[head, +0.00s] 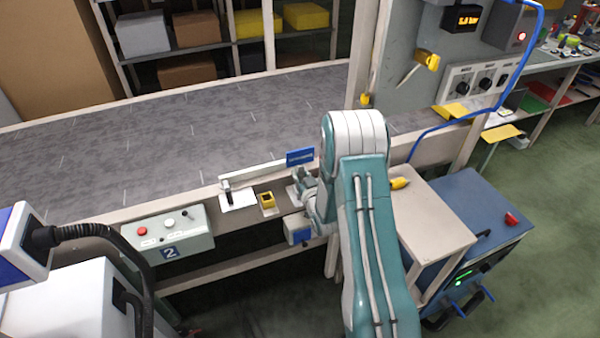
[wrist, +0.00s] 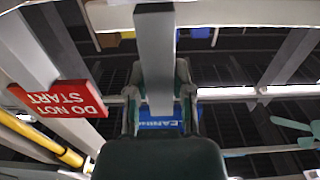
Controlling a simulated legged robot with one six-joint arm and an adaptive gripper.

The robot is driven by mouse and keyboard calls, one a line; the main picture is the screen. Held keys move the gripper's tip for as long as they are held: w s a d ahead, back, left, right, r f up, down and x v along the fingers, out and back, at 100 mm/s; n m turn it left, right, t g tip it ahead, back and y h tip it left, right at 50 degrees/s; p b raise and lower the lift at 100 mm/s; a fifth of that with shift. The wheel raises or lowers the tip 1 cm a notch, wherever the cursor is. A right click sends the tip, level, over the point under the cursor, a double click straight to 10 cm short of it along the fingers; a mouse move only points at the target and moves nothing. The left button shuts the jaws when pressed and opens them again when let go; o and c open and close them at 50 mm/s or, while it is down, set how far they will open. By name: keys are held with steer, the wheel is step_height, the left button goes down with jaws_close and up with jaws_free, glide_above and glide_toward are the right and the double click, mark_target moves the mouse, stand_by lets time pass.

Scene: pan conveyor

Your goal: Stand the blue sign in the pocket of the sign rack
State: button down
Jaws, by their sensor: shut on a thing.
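The blue sign (head: 300,156) is held up at the rail of the conveyor in the head view, with its face towards the camera. In the wrist view the blue sign (wrist: 157,125) shows white lettering, partly covered by my gripper. My gripper (head: 306,183) is shut on the sign's lower part, just below the blue plate; the exact grip is partly hidden. A small yellow square holder with a dark opening (head: 267,194), which looks like the rack's pocket, stands left of my gripper on the rail. The sign is apart from it, up and to the right.
A control box marked 2 (head: 168,238) hangs on the conveyor front. A red DO NOT START sign (wrist: 58,100) shows in the wrist view. The conveyor belt (head: 150,150) is bare.

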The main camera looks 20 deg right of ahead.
steer(key=shift+f, duration=1.95)
steer(key=shift+c, duration=2.1)
jaws_free()
steer(key=shift+s+f, duration=0.1)
steer(key=shift+s, duration=0.05)
steer(key=s, duration=1.1)
steer(key=shift+s, duration=0.35)
